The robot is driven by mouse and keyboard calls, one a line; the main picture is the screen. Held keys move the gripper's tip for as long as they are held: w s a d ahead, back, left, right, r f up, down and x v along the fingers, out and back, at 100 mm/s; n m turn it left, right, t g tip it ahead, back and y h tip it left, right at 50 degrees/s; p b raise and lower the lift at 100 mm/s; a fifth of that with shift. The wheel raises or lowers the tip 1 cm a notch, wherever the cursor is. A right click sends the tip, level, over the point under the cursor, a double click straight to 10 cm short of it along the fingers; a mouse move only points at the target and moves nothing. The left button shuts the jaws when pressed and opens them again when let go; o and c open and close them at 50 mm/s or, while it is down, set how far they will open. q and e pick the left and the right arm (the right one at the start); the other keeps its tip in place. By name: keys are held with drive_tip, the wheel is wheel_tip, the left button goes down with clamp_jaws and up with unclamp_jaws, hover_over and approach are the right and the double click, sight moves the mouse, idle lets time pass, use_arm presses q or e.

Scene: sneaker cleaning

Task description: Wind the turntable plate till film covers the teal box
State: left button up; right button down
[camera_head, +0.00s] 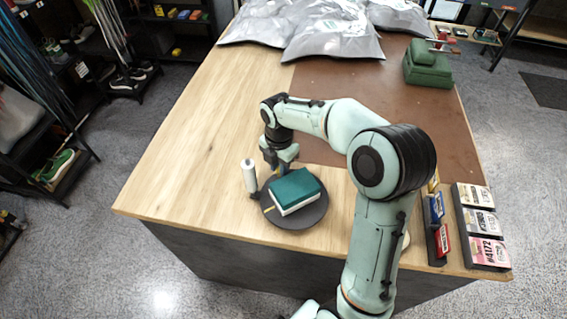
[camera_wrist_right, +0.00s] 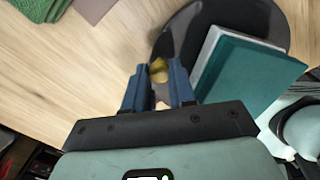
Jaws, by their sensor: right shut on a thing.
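The teal box (camera_head: 296,186), with a pale side, lies on the dark round turntable plate (camera_head: 312,219) near the table's front edge. No film shows over its visible faces. The white film roll (camera_head: 249,175) stands upright just left of the plate. My right gripper (camera_head: 281,166) reaches down at the plate's far edge, behind the box. In the right wrist view the fingers (camera_wrist_right: 158,77) are shut on a small yellowish knob (camera_wrist_right: 158,66) at the plate's rim (camera_wrist_right: 265,17), with the teal box (camera_wrist_right: 247,76) beside them. The fingers partly hide the knob. My left gripper is out of view.
Grey plastic bags (camera_head: 330,35) lie at the table's back. A green block-like device (camera_head: 427,65) stands at the back right. Racks of small cards (camera_head: 484,222) line the right front edge. The wooden tabletop (camera_head: 205,150) left of the plate is clear.

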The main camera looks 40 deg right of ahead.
drive_tip(key=shift+w+a+n, duration=0.15)
drive_tip(key=shift+a+n, duration=1.1)
drive_tip(key=shift+n, duration=0.55)
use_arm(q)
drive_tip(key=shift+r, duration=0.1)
use_arm(e)
drive_tip(key=shift+a, duration=0.15)
drive_tip(key=c, duration=0.9)
unclamp_jaws()
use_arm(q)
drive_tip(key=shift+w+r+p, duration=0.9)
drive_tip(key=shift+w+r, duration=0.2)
use_arm(e)
wheel_tip(320, 180, up, 14)
drive_tip(key=shift+f, duration=0.25)
